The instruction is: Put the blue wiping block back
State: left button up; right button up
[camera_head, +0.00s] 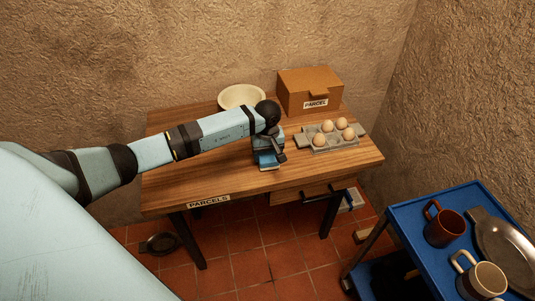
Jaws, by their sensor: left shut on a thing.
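My left arm reaches in from the left over the wooden table. My left gripper (268,153) points down near the middle of the table's front half. It is shut on the blue wiping block (268,161), whose lower part shows blue and pale below the fingers. The block is at or just above the tabletop; I cannot tell if it touches. The gripper hides the block's upper part. My right gripper is not in view.
The wooden table (210,180) carries a cream bowl (242,96), a parcel box (309,90) and a grey egg tray (344,145) with several eggs, close right of the gripper. A blue cart (406,214) with mugs and a metal dish stands front right. A pan (160,243) lies on the floor.

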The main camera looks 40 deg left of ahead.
pick_arm(q)
jog(key=shift+f+b, duration=0.3)
jog(key=shift+f, duration=0.2)
jog(key=o, duration=0.9)
